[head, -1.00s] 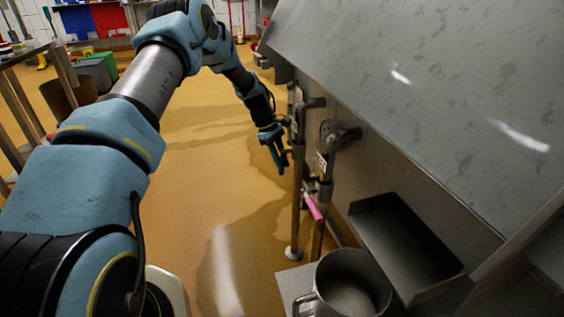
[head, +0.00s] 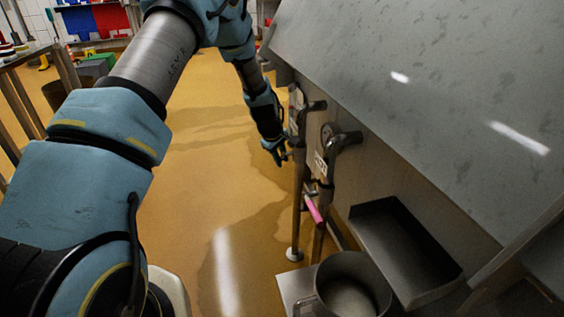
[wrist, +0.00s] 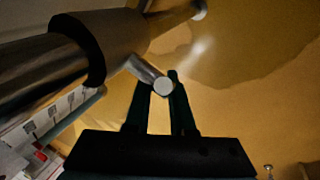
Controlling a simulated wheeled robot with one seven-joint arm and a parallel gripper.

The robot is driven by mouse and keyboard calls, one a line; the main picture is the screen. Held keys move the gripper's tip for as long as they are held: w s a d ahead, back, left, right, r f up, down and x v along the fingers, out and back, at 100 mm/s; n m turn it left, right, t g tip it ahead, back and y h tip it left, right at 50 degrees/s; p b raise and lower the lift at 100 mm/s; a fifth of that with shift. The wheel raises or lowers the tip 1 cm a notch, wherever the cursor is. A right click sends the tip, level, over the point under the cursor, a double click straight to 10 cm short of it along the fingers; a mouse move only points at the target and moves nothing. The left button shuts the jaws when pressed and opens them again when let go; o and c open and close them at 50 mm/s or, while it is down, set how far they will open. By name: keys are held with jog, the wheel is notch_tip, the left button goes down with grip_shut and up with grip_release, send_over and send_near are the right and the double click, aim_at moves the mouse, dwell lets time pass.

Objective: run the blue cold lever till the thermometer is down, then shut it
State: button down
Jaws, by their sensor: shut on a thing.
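My gripper (head: 277,153) is at the farther pipe (head: 297,190) beside the vat's side in the head view. In the wrist view my gripper (wrist: 166,84) has its dark fingers shut around a short grey, round-ended stub (wrist: 163,86) that sticks out from a thick metal pipe (wrist: 115,40). I take this for the cold lever, though no blue shows on it. The pink lever (head: 314,209) is on the nearer pipe, below a label (head: 320,164), and is apart from my gripper. I cannot make out a thermometer reading.
The large grey sloped vat (head: 420,75) fills the right side. A metal pot (head: 350,290) and a dark open tray (head: 405,245) stand near the bottom. The wet yellow floor (head: 200,150) is open left of the pipes. A table (head: 25,95) stands at far left.

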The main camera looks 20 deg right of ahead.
jog(key=t, duration=0.1)
jog(key=t+b, duration=0.2)
jog(key=shift+w+d+r+m+h, duration=0.15)
jog(key=shift+w+r+m+h, duration=0.15)
jog(key=shift+m+h, duration=0.1)
jog(key=t+b, duration=0.2)
jog(key=t, duration=0.1)
jog(key=shift+w+r+b, duration=0.15)
jog(key=shift+r+b, duration=0.15)
jog(key=shift+b, duration=0.1)
jog(key=t+b, duration=0.1)
jog(key=r+t+b, duration=0.1)
jog(key=b, duration=0.1)
jog(key=shift+w+m+h, duration=0.1)
jog(key=shift+m+h, duration=0.3)
jog(key=shift+r+t+b, duration=0.3)
jog(key=shift+t+b, duration=0.3)
jog(key=shift+t, duration=0.1)
jog(key=shift+r, duration=0.1)
jog(key=c, duration=1.1)
grip_release()
jog(key=shift+o, duration=0.2)
jog(key=p+v, duration=0.1)
jog(key=v, duration=0.9)
jog(key=shift+s+a, duration=0.25)
jog(key=shift+s, duration=0.1)
